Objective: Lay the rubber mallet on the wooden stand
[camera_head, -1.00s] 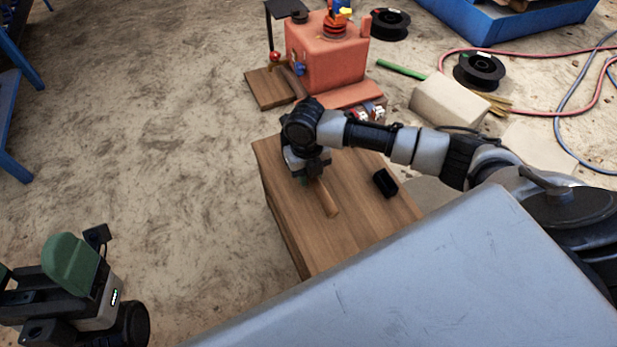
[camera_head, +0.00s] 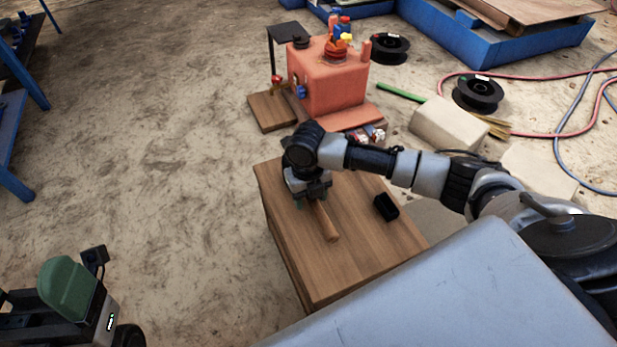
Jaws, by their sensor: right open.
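The wooden stand (camera_head: 350,265) is a brown box with a flat plank top. The rubber mallet's wooden handle (camera_head: 327,223) lies along the stand's top, slanting down to the right; its head is hidden under my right gripper. My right gripper (camera_head: 312,199) points down over the stand, open, at the handle's upper end. I cannot tell whether its fingers touch the mallet. My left gripper (camera_head: 66,290) is at the lower left, off the stand, with one green finger pad showing.
A small black block (camera_head: 386,207) lies on the stand right of the handle. Behind stand an orange machine (camera_head: 328,82), a wooden board (camera_head: 270,110) and a pale block (camera_head: 449,125). Black spools (camera_head: 478,92) and hoses lie at right.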

